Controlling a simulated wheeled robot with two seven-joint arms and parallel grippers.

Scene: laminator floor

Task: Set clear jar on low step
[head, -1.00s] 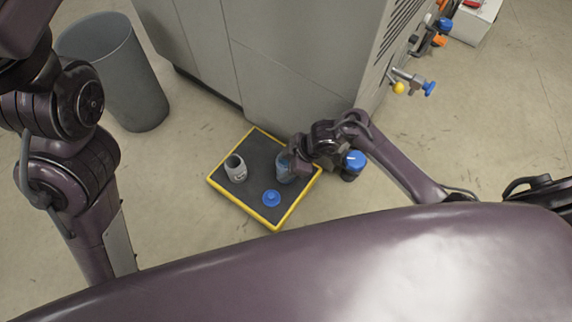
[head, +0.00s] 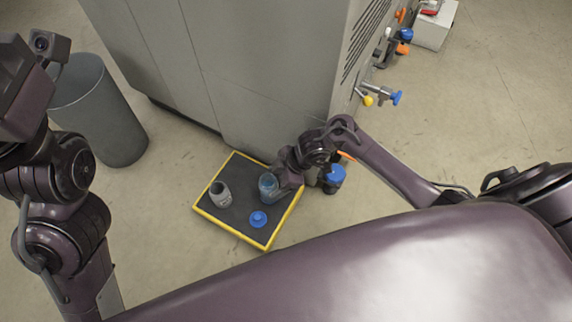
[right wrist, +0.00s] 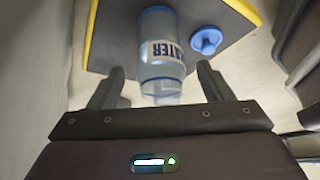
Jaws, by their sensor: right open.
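The clear jar (head: 267,187), bluish and see-through, stands on the low step (head: 240,172), a dark platform with a yellow edge. It looks upright, near the step's right side. My right gripper (head: 287,183) is at the jar's right side. In the right wrist view the jar (right wrist: 160,55) shows a WATER label and blue bands. There the right gripper's fingers (right wrist: 160,88) are spread wide, with the jar's near end in line with the gap and space on both sides. My left arm is at the left edge; its fingers are not seen.
A grey jar (head: 221,194) and a blue lid (head: 258,219) are also on the step. A blue-topped container (head: 334,174) stands on the floor right of my gripper. A grey cabinet (head: 255,80) rises behind, and a grey bin (head: 100,115) stands left.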

